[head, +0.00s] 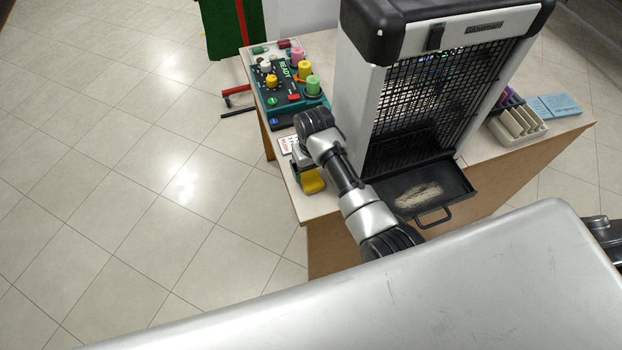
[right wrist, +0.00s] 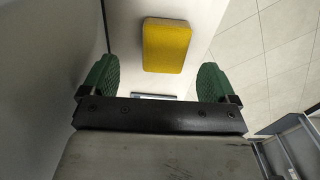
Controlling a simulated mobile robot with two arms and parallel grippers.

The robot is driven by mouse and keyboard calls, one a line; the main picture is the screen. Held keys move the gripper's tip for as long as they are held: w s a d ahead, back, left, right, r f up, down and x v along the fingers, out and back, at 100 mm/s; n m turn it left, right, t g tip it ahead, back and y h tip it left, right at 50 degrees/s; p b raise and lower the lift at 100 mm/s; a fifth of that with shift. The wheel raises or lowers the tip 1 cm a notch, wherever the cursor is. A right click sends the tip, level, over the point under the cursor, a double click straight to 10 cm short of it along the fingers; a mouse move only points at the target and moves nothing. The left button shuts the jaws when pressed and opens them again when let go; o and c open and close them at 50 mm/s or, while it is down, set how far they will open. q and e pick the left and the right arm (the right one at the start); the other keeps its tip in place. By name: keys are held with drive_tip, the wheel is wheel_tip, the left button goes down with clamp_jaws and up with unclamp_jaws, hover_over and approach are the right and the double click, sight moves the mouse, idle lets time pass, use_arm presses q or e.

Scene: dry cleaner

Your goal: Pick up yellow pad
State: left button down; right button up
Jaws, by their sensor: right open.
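The yellow pad (head: 312,182) is a small block at the left front edge of the wooden table in the head view, partly hidden by my right arm. In the right wrist view the yellow pad (right wrist: 167,45) lies on a pale surface, ahead of and roughly between the fingertips. My right gripper (right wrist: 155,82) has two green-padded fingers spread wide, with nothing between them. In the head view my right gripper (head: 301,160) is just behind the pad and mostly hidden by the wrist. My left gripper is not in view.
A black-and-white machine with a mesh front (head: 440,95) and a pulled-out black tray (head: 448,188) stands just right of my arm. A teal control panel (head: 275,95) with coloured knobs stands behind. A cream divided holder (head: 517,124) sits at the right. The tiled floor at left is clear.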

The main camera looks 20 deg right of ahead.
sight(311, 178)
drive_tip(key=shift+w+a+f, duration=0.1)
drive_tip(key=shift+a+f, duration=0.05)
drive_tip(key=shift+f, duration=1.15)
drive_tip(key=shift+a+f, duration=0.15)
drive_tip(key=shift+f, duration=1.15)
drive_tip(key=c, duration=1)
drive_tip(key=shift+r, duration=0.1)
wheel_tip(311, 178, up, 10)
drive_tip(key=shift+f, duration=0.1)
drive_tip(key=shift+o, duration=1.4)
drive_tip(key=shift+c, duration=1)
